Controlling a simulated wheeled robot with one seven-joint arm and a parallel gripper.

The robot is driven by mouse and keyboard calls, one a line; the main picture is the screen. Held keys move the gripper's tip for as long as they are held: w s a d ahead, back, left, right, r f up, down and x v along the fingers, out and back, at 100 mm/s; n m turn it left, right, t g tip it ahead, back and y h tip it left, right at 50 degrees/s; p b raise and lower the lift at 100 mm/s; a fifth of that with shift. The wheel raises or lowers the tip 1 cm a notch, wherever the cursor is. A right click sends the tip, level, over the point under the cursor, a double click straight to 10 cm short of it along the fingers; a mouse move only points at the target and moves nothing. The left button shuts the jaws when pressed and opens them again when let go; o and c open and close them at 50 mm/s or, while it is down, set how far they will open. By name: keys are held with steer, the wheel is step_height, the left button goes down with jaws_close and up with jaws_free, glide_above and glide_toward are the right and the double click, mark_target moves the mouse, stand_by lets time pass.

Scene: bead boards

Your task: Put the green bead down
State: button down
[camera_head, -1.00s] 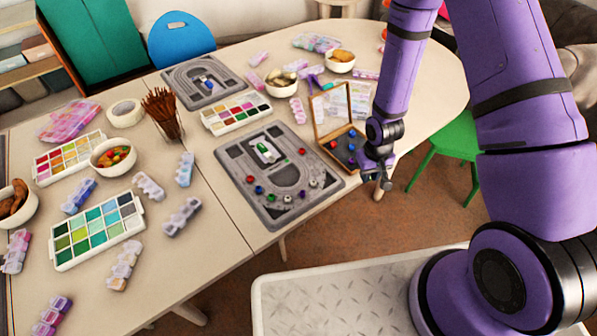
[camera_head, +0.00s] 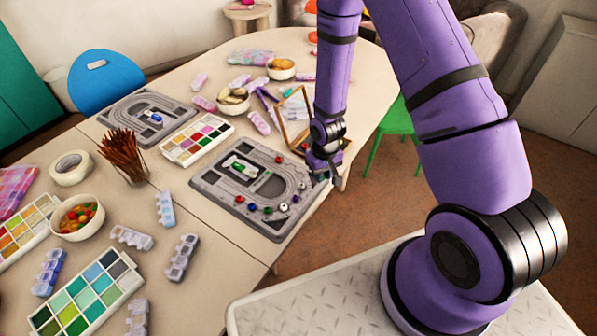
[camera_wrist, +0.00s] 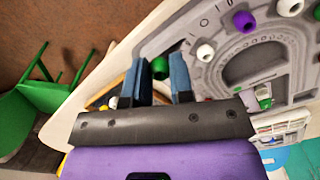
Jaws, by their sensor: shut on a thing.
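The green bead (camera_wrist: 160,68) shows in the wrist view, held between the two blue fingertips of my gripper (camera_wrist: 161,75). In the head view my gripper (camera_head: 328,172) hangs by the right edge of the near grey bead board (camera_head: 212,183); I cannot make out the held bead there. The board also fills the upper right of the wrist view (camera_wrist: 200,25). Red, blue, purple and white beads lie along the board's near and right parts. In the wrist view a purple bead (camera_wrist: 244,21) and a white bead (camera_wrist: 205,52) sit on it, to the right of the held bead.
An open wooden box (camera_head: 283,120) stands behind my gripper, partly hidden by my arm. A second bead board (camera_head: 122,110), paint sets, bowls and a cup of brown sticks (camera_head: 122,150) crowd the table. The table's edge is close to the near board's right; a green chair (camera_head: 392,128) stands beyond it.

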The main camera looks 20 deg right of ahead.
glide_above(300, 177)
steer(key=shift+f, duration=0.4)
steer(key=shift+w+a+f, duration=0.1)
steer(key=shift+w+f, duration=0.05)
steer(key=shift+f, duration=1.65)
steer(key=shift+s+f, duration=0.2)
steer(key=shift+f, duration=0.35)
